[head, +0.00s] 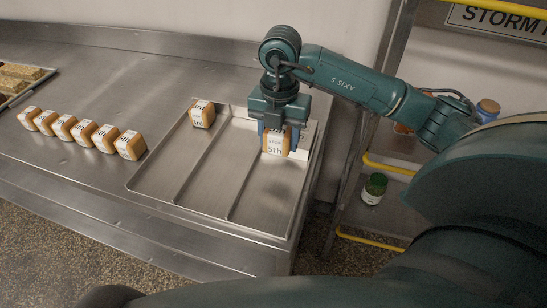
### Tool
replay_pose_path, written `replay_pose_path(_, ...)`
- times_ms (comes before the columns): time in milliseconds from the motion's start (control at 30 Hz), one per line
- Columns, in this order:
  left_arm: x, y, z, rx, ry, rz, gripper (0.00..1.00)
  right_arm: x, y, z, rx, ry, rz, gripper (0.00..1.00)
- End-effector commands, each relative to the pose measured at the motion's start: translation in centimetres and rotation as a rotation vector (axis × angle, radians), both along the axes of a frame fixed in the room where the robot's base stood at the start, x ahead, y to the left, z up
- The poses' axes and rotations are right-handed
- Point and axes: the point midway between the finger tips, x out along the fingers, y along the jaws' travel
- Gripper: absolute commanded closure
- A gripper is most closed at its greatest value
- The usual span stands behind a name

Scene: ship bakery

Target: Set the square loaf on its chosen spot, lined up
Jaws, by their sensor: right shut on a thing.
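My right gripper (278,138) points down over the right lane of a metal tray (208,207). It is shut on a square loaf (276,150), a small golden block with a white label that reads "5th". I cannot tell whether this loaf touches the tray floor. Another labelled loaf (202,114) sits at the far end of the tray's left lane. The middle lane is bare. My left gripper is not in view.
A row of several labelled loaves (82,132) stands on the steel counter left of the tray. A tray of baked pieces (17,80) is at the far left. A shelf rack with yellow rails (370,240) and a green jar (374,188) stands to the right.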

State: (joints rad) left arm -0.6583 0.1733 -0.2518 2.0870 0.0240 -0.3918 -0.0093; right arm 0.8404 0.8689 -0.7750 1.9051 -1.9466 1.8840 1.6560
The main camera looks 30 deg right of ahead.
Motion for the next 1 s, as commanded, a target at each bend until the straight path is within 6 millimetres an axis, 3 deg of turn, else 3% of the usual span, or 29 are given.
replay_pose_path(100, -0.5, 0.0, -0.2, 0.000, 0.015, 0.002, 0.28, -0.1, 0.0, -2.2, 0.000, 0.004, -0.002, 0.73)
replay_pose_path(567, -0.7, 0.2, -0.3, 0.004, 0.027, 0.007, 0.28, 0.0, 0.0, -7.2, -0.001, 0.002, -0.001, 0.73)
replay_pose_path(933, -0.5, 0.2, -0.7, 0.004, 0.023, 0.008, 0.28, 0.0, 0.0, -7.9, 0.001, -0.001, 0.000, 0.73)
replay_pose_path(967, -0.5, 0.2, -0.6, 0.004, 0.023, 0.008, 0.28, 0.0, 0.0, -7.8, 0.001, -0.001, 0.000, 0.48)
replay_pose_path(1000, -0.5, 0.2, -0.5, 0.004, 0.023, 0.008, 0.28, 0.0, 0.0, -7.7, 0.001, -0.001, 0.000, 0.44)
